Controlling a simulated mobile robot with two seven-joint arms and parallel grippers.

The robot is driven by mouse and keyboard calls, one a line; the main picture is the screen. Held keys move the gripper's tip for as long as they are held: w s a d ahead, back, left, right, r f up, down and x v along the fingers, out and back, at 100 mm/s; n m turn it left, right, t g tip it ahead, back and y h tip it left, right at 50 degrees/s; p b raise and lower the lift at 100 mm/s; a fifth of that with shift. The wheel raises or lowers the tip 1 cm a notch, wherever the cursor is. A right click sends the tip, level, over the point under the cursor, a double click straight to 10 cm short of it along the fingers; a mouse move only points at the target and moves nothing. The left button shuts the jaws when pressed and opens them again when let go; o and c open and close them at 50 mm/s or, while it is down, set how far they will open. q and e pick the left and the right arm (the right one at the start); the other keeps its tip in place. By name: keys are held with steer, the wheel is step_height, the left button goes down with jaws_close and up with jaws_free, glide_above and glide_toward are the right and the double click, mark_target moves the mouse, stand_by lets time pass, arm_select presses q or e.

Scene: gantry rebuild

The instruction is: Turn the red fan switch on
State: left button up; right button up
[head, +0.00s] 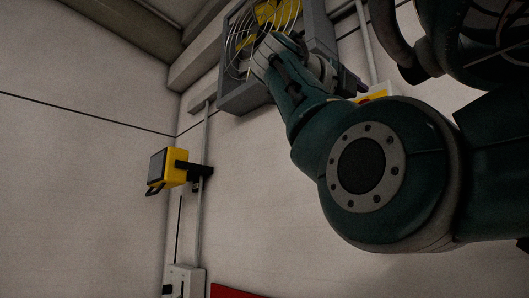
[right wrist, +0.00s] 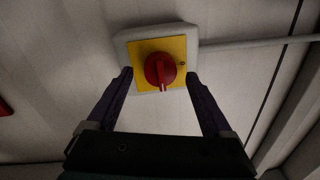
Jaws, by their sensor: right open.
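The fan switch is a red rotary knob (right wrist: 160,69) on a yellow plate (right wrist: 141,82) in a light grey box (right wrist: 122,45) on the wall. In the right wrist view my right gripper (right wrist: 158,76) is open, its two dark fingers on either side of the knob and apart from it in the picture. I cannot tell how far the fingertips are from the plate. In the head view my right arm hides most of the switch; only a strip of yellow and red (head: 374,96) shows behind it. My left gripper is in neither view.
The fan (head: 262,25), yellow-bladed in a grey frame with a wire guard, is mounted high on the wall. A yellow lamp (head: 169,168) sticks out on a bracket. A conduit (right wrist: 250,42) runs right from the switch box. A red panel (head: 240,292) shows below.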

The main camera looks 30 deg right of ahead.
steer(key=b+v, duration=0.1)
steer(key=v, duration=0.7)
steer(key=shift+a, duration=0.35)
steer(key=shift+s, duration=0.15)
